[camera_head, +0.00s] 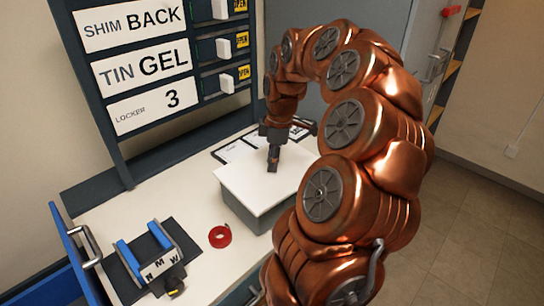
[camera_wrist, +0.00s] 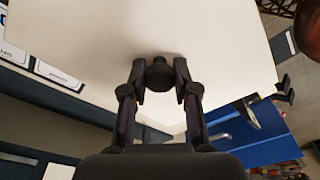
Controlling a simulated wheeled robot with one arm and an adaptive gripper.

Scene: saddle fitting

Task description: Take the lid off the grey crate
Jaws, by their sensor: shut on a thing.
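The grey crate (camera_head: 253,216) stands on the white worktop, its grey wall showing below the lid. The white lid (camera_head: 240,182) lies flat over the top of the crate in the head view; I cannot tell whether there is a gap under it. It fills much of the wrist view (camera_wrist: 200,38). A dark round knob (camera_wrist: 159,73) stands on the lid. My gripper (camera_head: 273,166) points down at the lid, and its two fingers (camera_wrist: 160,82) are shut on the knob, one on each side. In the head view the knob is hidden by the fingers.
A red tape roll (camera_head: 220,236) lies on the worktop (camera_head: 205,266) left of the crate. A blue and black fixture (camera_head: 148,253) with letter labels stands further left. Papers (camera_head: 231,150) lie behind the crate. A board with signs and switches (camera_head: 150,62) rises at the back.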

